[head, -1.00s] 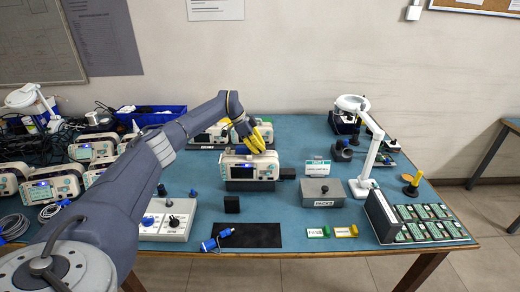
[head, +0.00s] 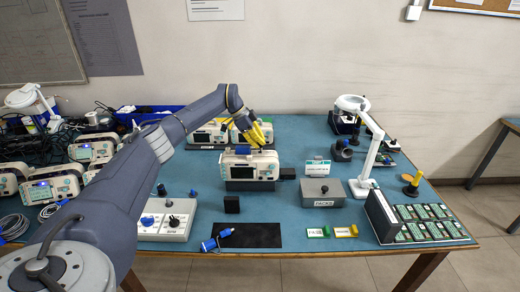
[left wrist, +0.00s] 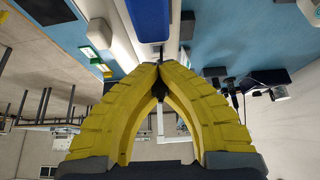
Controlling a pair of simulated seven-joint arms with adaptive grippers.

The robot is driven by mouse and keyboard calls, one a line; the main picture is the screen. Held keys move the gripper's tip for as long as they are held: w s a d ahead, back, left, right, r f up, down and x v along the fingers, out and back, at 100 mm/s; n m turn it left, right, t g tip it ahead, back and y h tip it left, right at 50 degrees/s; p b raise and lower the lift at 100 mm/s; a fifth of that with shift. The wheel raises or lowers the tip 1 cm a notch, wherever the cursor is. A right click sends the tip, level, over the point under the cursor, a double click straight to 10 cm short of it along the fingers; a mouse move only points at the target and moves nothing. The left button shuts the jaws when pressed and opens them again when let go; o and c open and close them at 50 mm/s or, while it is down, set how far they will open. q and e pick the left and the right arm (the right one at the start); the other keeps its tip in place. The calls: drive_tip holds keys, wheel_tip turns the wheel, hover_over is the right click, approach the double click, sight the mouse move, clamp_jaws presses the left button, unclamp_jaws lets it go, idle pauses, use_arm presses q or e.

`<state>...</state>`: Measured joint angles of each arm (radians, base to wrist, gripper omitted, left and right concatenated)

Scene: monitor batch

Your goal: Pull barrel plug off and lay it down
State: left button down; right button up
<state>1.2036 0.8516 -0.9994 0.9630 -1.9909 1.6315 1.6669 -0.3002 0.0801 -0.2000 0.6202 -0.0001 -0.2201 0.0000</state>
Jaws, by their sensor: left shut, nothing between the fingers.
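A small black block (head: 288,173) sits at the monitor's right side. A blue plug-like piece (head: 209,244) lies at the left edge of a black mat (head: 252,236). I cannot tell which piece is the barrel plug. My right gripper is not in view.
A grey PACKS box (head: 323,192), a white lamp (head: 372,150) and a rack of green boards (head: 415,222) stand to the right. A control box with knobs (head: 167,219) is at front left. More monitors and cables crowd the left. The mat's middle is clear.

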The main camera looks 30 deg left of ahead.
use_arm(q)
drive_tip(key=shift+r, duration=1.25)
drive_tip(key=shift+s+d+r, duration=0.1)
drive_tip(key=shift+d, duration=0.05)
drive_tip(key=g+y, duration=0.1)
drive_tip(key=s+d+g+y, duration=0.1)
drive_tip(key=y, duration=0.1)
drive_tip(key=s+d+g+y, duration=0.1)
drive_tip(key=shift+s+d+r+y, duration=0.15)
drive_tip(key=shift+d+r+y, duration=0.05)
drive_tip(key=shift+r+y, duration=0.1)
drive_tip(key=shift+s+d+r+g+y, duration=0.5)
drive_tip(key=shift+s+d+g+y, duration=3.25)
drive_tip(key=shift+y, duration=2.45)
drive_tip(key=shift+g, duration=0.35)
drive_tip(key=s+d+f, duration=0.2)
drive_tip(key=s+f, duration=0.1)
drive_tip(key=f, duration=0.4)
drive_tip(key=s+d+f, duration=0.2)
drive_tip(key=s+f, duration=0.2)
drive_tip(key=f, duration=0.3)
drive_tip(key=s+d+f, duration=0.2)
drive_tip(key=s+f, duration=0.1)
drive_tip(key=f, duration=0.4)
drive_tip(key=shift+s+d, duration=0.3)
drive_tip(key=shift+d, duration=0.1)
drive_tip(key=shift+f, duration=1.05)
